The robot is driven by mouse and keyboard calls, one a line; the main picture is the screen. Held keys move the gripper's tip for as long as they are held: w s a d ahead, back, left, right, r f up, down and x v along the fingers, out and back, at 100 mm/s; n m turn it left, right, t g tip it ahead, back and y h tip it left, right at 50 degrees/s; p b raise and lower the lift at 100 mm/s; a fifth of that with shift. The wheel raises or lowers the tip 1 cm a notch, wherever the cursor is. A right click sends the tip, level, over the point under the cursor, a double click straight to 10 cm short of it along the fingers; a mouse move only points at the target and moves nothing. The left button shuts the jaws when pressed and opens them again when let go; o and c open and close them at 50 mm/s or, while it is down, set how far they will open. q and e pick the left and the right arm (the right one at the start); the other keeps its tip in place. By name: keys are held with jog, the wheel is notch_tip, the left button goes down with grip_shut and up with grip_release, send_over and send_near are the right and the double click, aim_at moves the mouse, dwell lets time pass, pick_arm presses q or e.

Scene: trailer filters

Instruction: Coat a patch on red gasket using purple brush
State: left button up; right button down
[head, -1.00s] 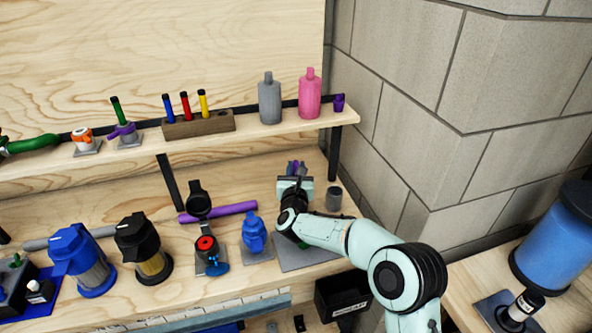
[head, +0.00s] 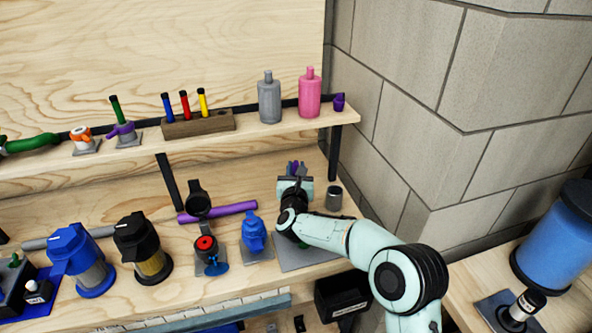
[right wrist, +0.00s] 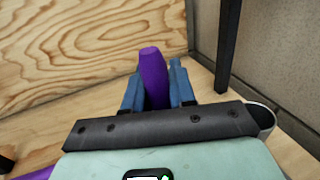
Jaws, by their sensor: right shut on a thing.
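My right gripper (head: 297,170) is over the workbench near the back right corner. In the right wrist view its blue fingers (right wrist: 158,92) are shut on a purple handle (right wrist: 152,72), which looks like the purple brush. The handle also shows as a small purple bit in the head view (head: 295,167). The brush's bristle end is hidden. A red ring-like piece (head: 205,243), probably the red gasket, sits on a dark fitting on a grey plate, left of my gripper and apart from it. My left gripper is not in view.
A blue fitting (head: 254,232) stands between the red piece and my right arm. A purple rod (head: 232,209) lies behind them. A grey cup (head: 334,198) is right of my gripper. The shelf above holds grey (head: 269,98) and pink (head: 310,93) bottles. A grey mat (head: 305,258) lies under my arm.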

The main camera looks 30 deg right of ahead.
notch_tip(320, 180, up, 7)
jog(key=p, duration=0.1)
jog(key=shift+p, duration=0.35)
jog(key=shift+f, duration=0.15)
dwell(0.8)
